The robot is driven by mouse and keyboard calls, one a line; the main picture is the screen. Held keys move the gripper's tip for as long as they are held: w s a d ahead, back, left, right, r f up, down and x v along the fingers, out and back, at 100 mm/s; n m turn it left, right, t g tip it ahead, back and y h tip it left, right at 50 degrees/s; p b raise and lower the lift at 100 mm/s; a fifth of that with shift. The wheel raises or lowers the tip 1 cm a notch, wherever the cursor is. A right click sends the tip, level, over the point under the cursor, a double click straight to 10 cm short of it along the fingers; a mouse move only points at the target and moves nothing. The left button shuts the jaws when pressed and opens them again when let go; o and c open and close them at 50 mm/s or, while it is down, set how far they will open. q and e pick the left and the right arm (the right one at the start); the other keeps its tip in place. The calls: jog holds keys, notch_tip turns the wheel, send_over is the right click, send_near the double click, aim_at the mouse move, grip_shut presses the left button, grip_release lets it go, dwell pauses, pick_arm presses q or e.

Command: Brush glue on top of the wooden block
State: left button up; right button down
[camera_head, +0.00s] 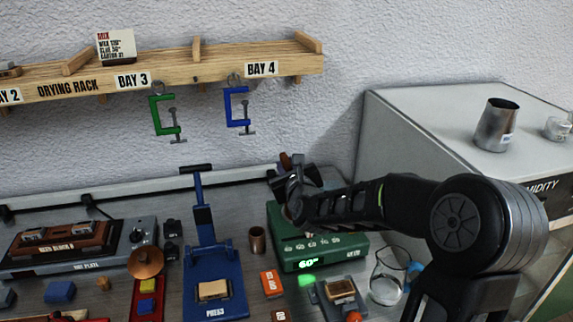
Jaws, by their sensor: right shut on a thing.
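My right gripper (287,190) is over the back left part of a green heater box (322,262) whose display reads 60°. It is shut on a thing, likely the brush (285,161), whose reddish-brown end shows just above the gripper. The bristles are hidden behind the gripper and arm. A pale wooden block (213,290) lies on the blue press (228,270). Another small wooden block (341,288) sits in a grey holder (352,304) at the front. I cannot tell which block is the task's. My left gripper is not in view.
A brown cup (257,240) stands between press and heater. A glass beaker (386,285) is right of the grey holder. A hot plate (75,250) fills the left. Clamps (164,118) hang from the drying rack (190,64). A large grey cabinet (430,130) bounds the right.

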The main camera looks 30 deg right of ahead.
jog(key=shift+f+b, duration=0.55)
jog(key=shift+b, duration=0.25)
dwell(1.1)
dwell(0.5)
notch_tip(320, 180, up, 7)
jog(key=p, duration=0.2)
jog(key=shift+p, duration=0.3)
dwell(1.0)
